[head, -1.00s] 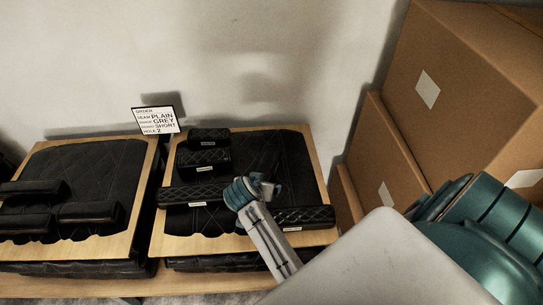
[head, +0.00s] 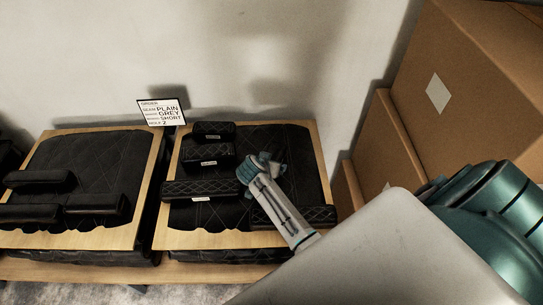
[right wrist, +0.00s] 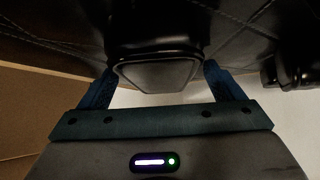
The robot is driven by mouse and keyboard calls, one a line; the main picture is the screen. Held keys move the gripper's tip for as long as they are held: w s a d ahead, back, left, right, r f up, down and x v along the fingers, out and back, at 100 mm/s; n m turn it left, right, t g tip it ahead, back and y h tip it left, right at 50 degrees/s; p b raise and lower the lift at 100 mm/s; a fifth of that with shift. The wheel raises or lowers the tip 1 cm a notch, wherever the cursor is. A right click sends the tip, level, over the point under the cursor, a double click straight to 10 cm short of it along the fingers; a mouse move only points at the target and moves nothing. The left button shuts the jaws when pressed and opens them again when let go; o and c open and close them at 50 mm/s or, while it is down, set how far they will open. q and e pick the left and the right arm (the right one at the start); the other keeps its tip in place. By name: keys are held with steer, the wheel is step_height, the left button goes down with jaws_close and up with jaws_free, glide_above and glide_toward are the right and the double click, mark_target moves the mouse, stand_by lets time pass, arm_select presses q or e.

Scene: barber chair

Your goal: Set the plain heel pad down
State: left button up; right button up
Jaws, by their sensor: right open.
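My right gripper (head: 262,168) is over the right wooden board, right of the tagged pads. In the right wrist view the gripper (right wrist: 157,82) is open, its blue fingers on either side of a smooth dark pad end (right wrist: 158,73). Small gaps seem to show beside the fingers. I cannot tell whether this is the plain heel pad; its far part is hidden. Smooth black pads lie on the left board: one at the back (head: 40,178), two in front (head: 28,213) (head: 96,207). My left gripper is not in view.
The right board (head: 170,240) holds quilted, tagged pads: a small one (head: 213,130), another (head: 207,151), a long one (head: 200,190), and one partly behind my arm (head: 318,214). An order card (head: 162,112) stands behind. Cardboard boxes (head: 470,100) stack at the right.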

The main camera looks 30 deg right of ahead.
steer(key=shift+x, duration=1.1)
steer(key=c, duration=1.2)
steer(key=shift+r, duration=0.1)
